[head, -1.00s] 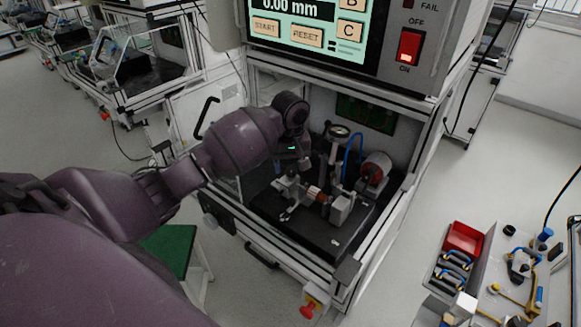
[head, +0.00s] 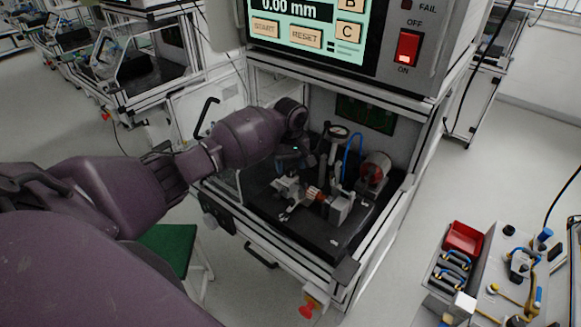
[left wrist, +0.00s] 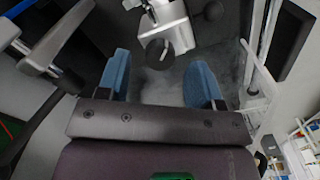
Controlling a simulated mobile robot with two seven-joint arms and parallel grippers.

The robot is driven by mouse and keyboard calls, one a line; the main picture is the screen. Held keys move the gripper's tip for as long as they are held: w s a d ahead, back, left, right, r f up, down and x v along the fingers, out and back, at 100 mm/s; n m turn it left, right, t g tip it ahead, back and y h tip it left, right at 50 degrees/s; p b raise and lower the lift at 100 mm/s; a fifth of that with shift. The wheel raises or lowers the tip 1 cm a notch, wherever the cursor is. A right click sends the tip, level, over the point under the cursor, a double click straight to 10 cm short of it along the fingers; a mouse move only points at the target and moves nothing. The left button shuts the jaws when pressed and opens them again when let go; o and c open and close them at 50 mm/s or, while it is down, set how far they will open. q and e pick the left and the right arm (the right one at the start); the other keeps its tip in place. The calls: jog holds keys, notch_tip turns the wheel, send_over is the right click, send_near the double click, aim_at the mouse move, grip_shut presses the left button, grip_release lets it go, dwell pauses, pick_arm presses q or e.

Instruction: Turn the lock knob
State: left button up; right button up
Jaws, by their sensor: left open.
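The test fixture (head: 340,205) stands on a dark base plate inside the machine bay, with a copper-red stator part (head: 315,193) on it. In the left wrist view, a dark round knob (left wrist: 159,54) on a pale metal block (left wrist: 172,24) looks like the lock knob. My left gripper (left wrist: 160,66) is open, its two blue fingers apart. The knob shows beyond and between the fingertips, and I see no contact. In the head view, my left gripper (head: 287,166) is at the left side of the fixture, its fingers hard to make out. My right gripper is not in view.
A dial gauge (head: 338,131) on a post and a red-ended cylinder (head: 375,168) stand behind the stator. The bay's frame surrounds my arm. A display panel (head: 305,25) hangs above. A red bin (head: 463,238) and a parts tray are at lower right.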

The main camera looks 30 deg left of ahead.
pick_arm(q)
jog(key=shift+f, duration=0.85)
jog(key=c, duration=0.9)
